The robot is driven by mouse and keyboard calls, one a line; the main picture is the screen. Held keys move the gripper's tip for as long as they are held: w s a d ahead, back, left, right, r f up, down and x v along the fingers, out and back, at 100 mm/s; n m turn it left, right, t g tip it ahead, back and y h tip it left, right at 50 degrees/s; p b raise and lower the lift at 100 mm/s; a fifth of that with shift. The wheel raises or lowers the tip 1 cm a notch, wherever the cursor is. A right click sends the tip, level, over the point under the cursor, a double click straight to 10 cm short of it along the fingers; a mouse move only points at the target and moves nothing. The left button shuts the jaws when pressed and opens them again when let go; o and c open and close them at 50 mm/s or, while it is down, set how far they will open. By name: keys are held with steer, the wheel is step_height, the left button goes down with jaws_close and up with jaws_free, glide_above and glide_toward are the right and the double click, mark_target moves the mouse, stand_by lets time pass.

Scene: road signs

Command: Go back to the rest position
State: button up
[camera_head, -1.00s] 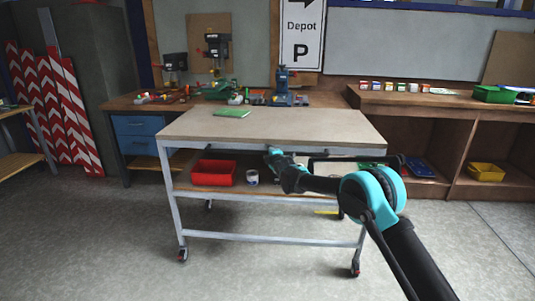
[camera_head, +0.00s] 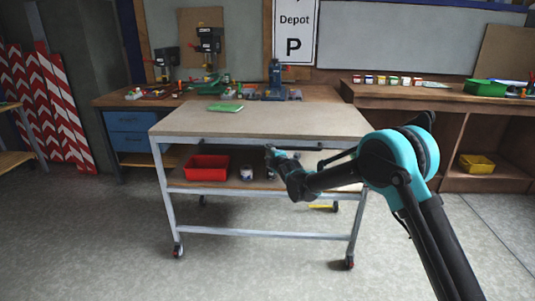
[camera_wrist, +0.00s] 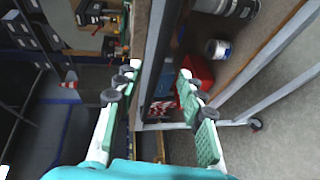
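My gripper (camera_head: 272,152) is in front of the wheeled work table (camera_head: 285,122), at about the height just under its top, at the near side. In the wrist view my gripper (camera_wrist: 158,88) shows two green-padded fingers spread wide apart with nothing held between them. The table's frame and a red bin (camera_wrist: 196,72) show beyond the fingers. My arm reaches in from the right in the head view, bent at a raised elbow.
A red bin (camera_head: 206,168) and a small can (camera_head: 246,172) stand on the table's lower shelf. A green item (camera_head: 226,107) lies on top. A workbench with tools (camera_head: 345,93) is behind. A yellow bin (camera_head: 477,163) sits at right. The floor in front is clear.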

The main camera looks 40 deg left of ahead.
stand_by(0.4)
